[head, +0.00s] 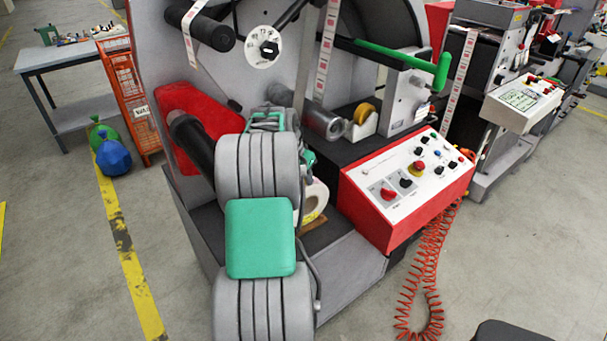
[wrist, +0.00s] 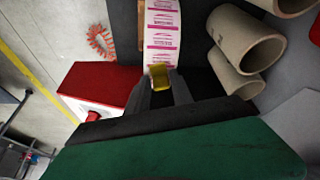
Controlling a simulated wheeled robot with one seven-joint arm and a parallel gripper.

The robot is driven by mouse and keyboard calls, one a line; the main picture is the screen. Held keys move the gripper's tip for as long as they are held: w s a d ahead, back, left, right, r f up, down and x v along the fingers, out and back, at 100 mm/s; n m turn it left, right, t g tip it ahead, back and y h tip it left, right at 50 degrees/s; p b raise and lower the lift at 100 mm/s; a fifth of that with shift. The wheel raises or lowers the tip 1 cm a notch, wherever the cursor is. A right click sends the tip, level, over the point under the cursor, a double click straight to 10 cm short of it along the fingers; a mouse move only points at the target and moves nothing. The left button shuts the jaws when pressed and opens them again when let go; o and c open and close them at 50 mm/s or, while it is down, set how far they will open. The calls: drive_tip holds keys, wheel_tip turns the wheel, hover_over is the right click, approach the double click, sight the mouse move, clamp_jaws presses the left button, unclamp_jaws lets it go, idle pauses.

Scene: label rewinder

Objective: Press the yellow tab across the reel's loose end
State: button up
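My gripper (wrist: 161,82) points at the reel in the wrist view. Its two dark fingers are shut on the small yellow tab (wrist: 160,75), which sticks out between the tips. The reel (wrist: 162,32) shows as a white band with pink printed labels straight ahead, and the tab overlaps its near end. I cannot tell whether the tab touches it. In the head view my arm hides the gripper and the tab. Part of a white reel (head: 317,193) with a yellowish core shows just right of my arm.
Cardboard cores (wrist: 248,42) lie close to the right of the reel in the wrist view. A red control box (head: 405,185) with knobs stands right of my arm, with a coiled red cord (head: 428,275) below. A tape roll (head: 364,112) sits on the machine behind.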

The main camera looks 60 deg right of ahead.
drive_tip(key=o, duration=0.4)
drive_tip(key=shift+r, duration=0.2)
drive_tip(key=shift+c, duration=0.2)
drive_tip(key=shift+d, duration=0.1)
